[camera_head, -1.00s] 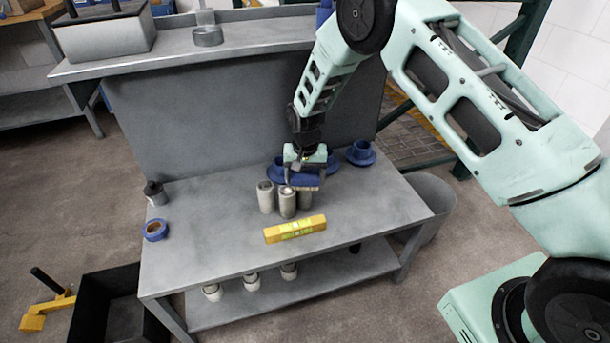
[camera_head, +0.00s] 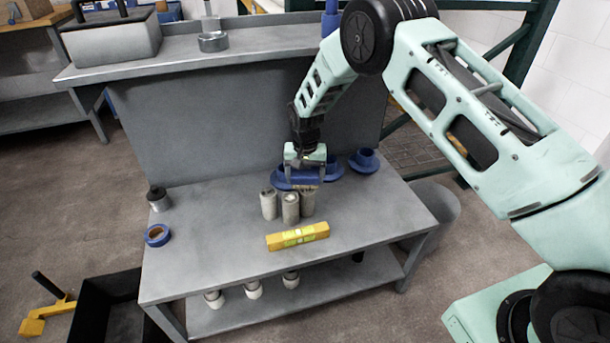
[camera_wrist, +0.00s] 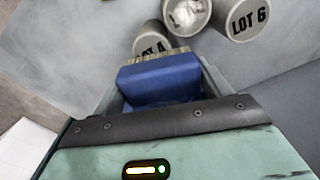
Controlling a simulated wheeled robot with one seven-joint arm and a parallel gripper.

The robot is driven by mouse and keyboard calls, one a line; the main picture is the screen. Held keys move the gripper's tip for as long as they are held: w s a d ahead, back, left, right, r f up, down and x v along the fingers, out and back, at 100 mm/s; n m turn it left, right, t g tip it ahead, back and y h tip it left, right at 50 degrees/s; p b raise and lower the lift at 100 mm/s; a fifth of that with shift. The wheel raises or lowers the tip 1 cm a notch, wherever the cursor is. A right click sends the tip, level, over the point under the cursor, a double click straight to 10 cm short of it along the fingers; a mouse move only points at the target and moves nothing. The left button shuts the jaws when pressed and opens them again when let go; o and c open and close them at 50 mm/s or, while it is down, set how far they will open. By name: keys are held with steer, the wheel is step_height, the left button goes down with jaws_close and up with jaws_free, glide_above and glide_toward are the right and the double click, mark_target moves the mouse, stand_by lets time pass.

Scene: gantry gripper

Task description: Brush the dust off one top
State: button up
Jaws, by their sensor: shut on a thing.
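My gripper (camera_head: 305,160) is shut on a brush with a blue block (camera_wrist: 160,85) and tan bristles (camera_wrist: 152,58). It holds the brush just behind and above three grey cylinders on the bench. In the wrist view the middle cylinder (camera_wrist: 187,12) has pale dust covering its top. The right cylinder (camera_wrist: 240,18) has a clear top reading "LOT 6". The left cylinder (camera_wrist: 151,43) shows a "LOT" label, partly hidden by the brush. In the head view the front cylinder (camera_head: 290,208) stands between the left one (camera_head: 268,205) and the right one (camera_head: 307,203), all upright.
A yellow level (camera_head: 298,236) lies in front of the cylinders on the grey bench (camera_head: 210,235). A blue tape roll (camera_head: 157,235) and a dark-topped can (camera_head: 158,199) are at the left. The bench's left middle is clear.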

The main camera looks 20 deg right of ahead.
steer(key=shift+w+r+p, duration=0.1)
steer(key=shift+r+p, duration=1.6)
steer(key=shift+r, duration=1.15)
steer(key=shift+r+p, duration=1.2)
steer(key=shift+r, duration=0.3)
